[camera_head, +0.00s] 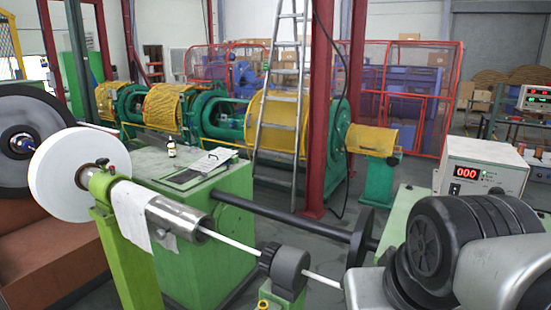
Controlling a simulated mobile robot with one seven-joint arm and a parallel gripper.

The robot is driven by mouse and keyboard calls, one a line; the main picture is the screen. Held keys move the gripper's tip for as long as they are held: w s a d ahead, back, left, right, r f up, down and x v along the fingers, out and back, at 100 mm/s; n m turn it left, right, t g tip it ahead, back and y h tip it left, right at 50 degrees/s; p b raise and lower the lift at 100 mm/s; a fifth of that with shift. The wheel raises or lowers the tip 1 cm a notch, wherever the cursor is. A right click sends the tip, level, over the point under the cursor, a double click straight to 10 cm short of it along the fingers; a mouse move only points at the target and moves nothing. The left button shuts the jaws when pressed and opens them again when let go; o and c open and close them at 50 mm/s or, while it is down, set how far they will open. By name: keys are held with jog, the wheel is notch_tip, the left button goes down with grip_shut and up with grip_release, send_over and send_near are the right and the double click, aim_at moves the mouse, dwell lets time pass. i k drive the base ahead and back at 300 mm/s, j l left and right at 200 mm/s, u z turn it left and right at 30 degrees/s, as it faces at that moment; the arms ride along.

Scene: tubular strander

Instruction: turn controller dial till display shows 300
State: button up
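A pale box-shaped controller (486,157) stands at the right. Its red display (467,172) reads 000, with small indicator lights beside it. I cannot make out a dial on its front. The lower part of the front and the area before it are covered by large black and silver rounded parts, which look like my own arm, at the lower right. My gripper's fingers do not show, so I cannot tell where they are relative to the controller.
A second unit with lit displays (535,98) sits farther back at the right edge. A white reel (78,177) and a green cabinet (195,235) with a small bottle (171,147) are at the left. A ladder (280,85) leans by the yellow-green strander (275,122).

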aim_at(496, 191)
jog(key=z, duration=1.3)
jog(key=i+j+z, duration=0.35)
jog(key=i+j, duration=0.3)
